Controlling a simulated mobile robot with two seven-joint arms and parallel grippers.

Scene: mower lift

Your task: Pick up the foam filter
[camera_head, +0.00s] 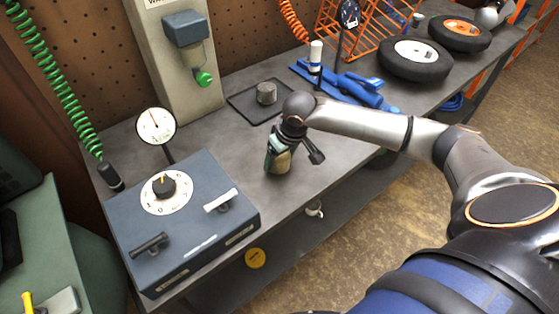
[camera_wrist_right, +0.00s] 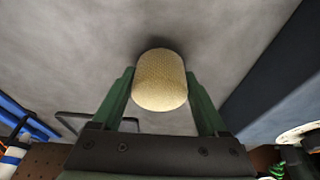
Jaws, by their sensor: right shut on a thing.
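The foam filter is a pale tan, textured cylinder (camera_wrist_right: 160,80) between the two green fingers of my right gripper (camera_wrist_right: 160,92) in the right wrist view. The fingers are shut on its sides. In the head view the right gripper (camera_head: 279,158) is over the grey bench, with the tan filter (camera_head: 282,163) partly hidden by the fingers. I cannot tell whether the filter touches the bench. My left gripper does not show.
A blue-grey control box (camera_head: 180,225) stands left of the right gripper. Behind it, a black tray (camera_head: 245,108) holds a dark cylinder (camera_head: 267,92). Blue tools (camera_head: 350,88) and wheels (camera_head: 415,60) lie farther right. The bench's front edge is close.

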